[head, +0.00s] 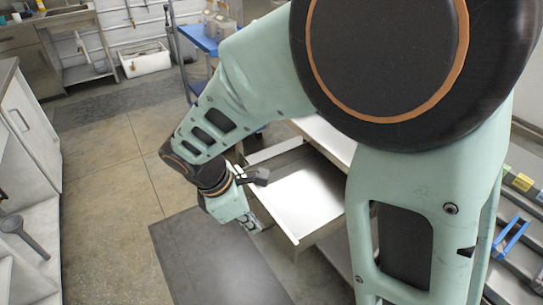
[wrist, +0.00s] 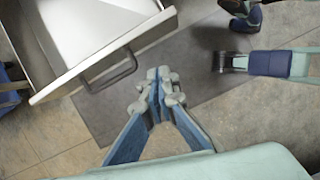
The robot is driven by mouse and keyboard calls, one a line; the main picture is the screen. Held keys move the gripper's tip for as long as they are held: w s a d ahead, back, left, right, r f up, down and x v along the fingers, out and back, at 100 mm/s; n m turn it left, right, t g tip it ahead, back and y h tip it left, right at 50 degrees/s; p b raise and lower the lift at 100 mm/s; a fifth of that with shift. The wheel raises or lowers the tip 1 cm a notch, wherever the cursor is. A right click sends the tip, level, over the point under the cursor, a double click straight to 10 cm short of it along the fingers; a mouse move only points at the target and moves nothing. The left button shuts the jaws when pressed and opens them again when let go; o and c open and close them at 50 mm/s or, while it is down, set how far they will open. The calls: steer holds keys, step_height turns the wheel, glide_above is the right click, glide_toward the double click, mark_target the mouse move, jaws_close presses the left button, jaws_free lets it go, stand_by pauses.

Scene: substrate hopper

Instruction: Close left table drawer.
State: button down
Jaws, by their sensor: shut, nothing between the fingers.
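The table drawer (head: 305,200) stands pulled out from the white table (head: 328,137), with a bare pale inside. In the wrist view the drawer (wrist: 90,30) fills the upper left, its front panel slanting across. Its dark bar handle (wrist: 112,76) sticks out from that front. My gripper (wrist: 158,76) is shut and empty, with its fingertips just right of the handle in the picture; I see no clear contact. In the head view my gripper (head: 257,226) is in front of the drawer's front panel, low beside it. My arm hides much of the table.
A dark floor mat (head: 210,255) lies below the drawer. A white cabinet (head: 32,130) stands at the left. A blue cart (head: 200,38) and a white bin (head: 146,60) are at the back. The floor (head: 110,190) between cabinet and drawer is clear.

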steer(key=w+d+f+n+b, duration=0.2)
steer(key=w+d+f+n, duration=0.1)
steer(key=f, duration=0.7)
steer(key=shift+w+d+f+t, duration=0.3)
steer(key=shift+w+d, duration=0.2)
steer(key=shift+d, duration=0.1)
steer(key=p, duration=0.7)
glide_above(344, 204)
steer(key=shift+s+a+r, duration=0.1)
steer(key=shift+s+a, duration=0.1)
steer(key=shift+s, duration=0.1)
steer(key=shift+w+d, duration=0.15)
steer(key=shift+d, duration=0.05)
steer(key=shift+d+r, duration=0.1)
